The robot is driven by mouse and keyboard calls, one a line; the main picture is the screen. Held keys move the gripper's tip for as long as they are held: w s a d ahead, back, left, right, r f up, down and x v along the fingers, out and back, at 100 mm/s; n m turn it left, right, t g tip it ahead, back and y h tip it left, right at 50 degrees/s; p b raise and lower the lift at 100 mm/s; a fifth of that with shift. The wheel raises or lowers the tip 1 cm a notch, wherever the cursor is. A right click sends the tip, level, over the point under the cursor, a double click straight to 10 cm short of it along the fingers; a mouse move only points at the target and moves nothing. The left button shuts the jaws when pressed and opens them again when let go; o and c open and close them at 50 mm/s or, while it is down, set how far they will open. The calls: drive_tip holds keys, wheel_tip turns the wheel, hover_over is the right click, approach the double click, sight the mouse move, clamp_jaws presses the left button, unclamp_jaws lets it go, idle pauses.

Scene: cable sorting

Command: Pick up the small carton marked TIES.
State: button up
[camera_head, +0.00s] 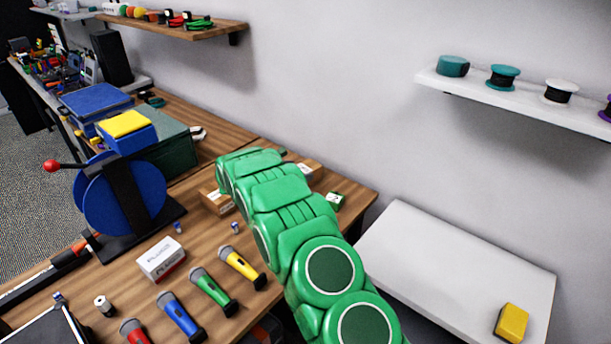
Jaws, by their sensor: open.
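No carton shows a readable TIES marking. A small brown carton with a pale label (217,203) lies on the wooden bench just left of my green arm. Another small brown carton (312,170) is right of the arm, near the bench's back edge, partly hidden by the arm. A small green and white box (335,201) sits near the bench's right corner. A larger white carton (160,260) with dark print, which looks like PLUGS, stands at front left. My arm reaches over the bench between the brown cartons; my gripper is hidden behind it.
Microphones in yellow (242,268), green (213,292), blue (181,317) and red lie at the front. A blue reel (123,195) on a black stand is at left, before a dark green case (165,150). A white surface (450,262) holds a yellow block (511,322).

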sight(304, 168)
drive_tip(key=x, duration=0.4)
drive_tip(key=c, duration=1.1)
drive_tip(key=shift+o, duration=0.2)
drive_tip(key=shift+r, duration=0.1)
